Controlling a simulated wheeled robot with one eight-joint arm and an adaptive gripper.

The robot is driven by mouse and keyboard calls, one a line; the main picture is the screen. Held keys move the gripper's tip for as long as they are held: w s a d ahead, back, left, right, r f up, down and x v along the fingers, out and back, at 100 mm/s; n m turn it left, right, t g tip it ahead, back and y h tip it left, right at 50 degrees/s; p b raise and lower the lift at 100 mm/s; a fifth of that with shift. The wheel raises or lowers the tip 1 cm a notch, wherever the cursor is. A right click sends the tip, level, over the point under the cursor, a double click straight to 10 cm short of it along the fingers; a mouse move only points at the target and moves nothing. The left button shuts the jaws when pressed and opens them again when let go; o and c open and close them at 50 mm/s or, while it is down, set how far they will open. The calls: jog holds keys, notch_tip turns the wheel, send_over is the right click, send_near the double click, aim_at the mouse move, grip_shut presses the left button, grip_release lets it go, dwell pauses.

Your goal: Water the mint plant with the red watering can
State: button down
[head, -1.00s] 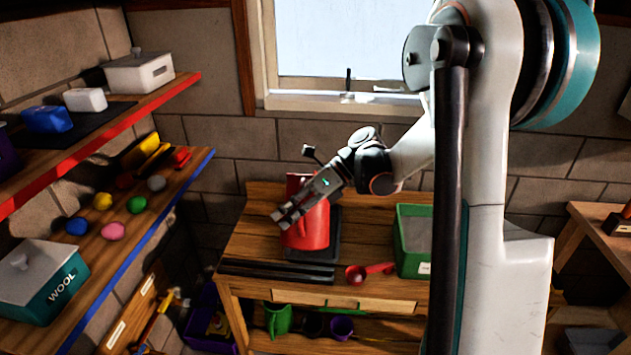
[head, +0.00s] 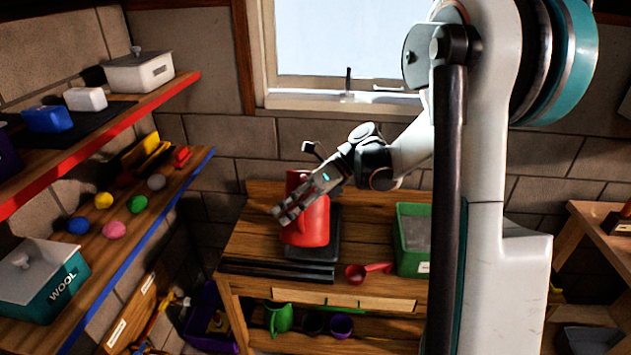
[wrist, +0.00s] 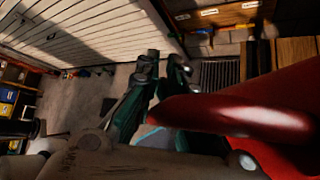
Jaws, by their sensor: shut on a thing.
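The red watering can (head: 315,225) is upright at the dark slab (head: 327,245) on the wooden workbench. I cannot tell whether its base touches the slab. My gripper (head: 283,215) is at the can's near left side, shut on it and hiding part of its body. In the wrist view, a red curved part of the can (wrist: 240,117), probably its handle, passes close beside my gripper's fingers (wrist: 163,75). The exact contact is hidden. I do not see a mint plant in either view.
A green bin (head: 411,262) and a red scoop (head: 367,271) lie right of the can. Dark flat bars (head: 277,270) lie along the bench's front. Shelves with small balls and a teal WOOL box (head: 50,285) stand at left. A window is behind.

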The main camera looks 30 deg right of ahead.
jog(key=shift+r, duration=0.15)
jog(key=shift+w+d+r+y+p, duration=0.15)
jog(key=shift+w+r+p, duration=0.1)
jog(key=shift+r, duration=0.4)
jog(key=shift+w+d+r+y+p, duration=0.1)
jog(key=shift+r+y+p, duration=0.1)
jog(key=shift+r, duration=0.6)
dwell(0.5)
jog(key=shift+w+d+r+m+g+y+p, duration=0.15)
jog(key=shift+w+r+m+g+p, duration=0.1)
jog(key=shift+r, duration=0.35)
jog(key=shift+w+d+r+m+g+y+p, duration=0.15)
jog(key=shift+w+r+m+p, duration=0.1)
jog(key=shift+r, duration=0.45)
dwell(0.6)
jog(key=shift+w+d+r+g+y+p, duration=0.2)
jog(key=shift+w+r, duration=0.1)
jog(key=shift+r, duration=0.3)
jog(key=shift+w+d+r+g+y+p, duration=0.15)
jog(key=shift+w+d+r, duration=0.1)
jog(key=shift+r, duration=0.35)
dwell(2.8)
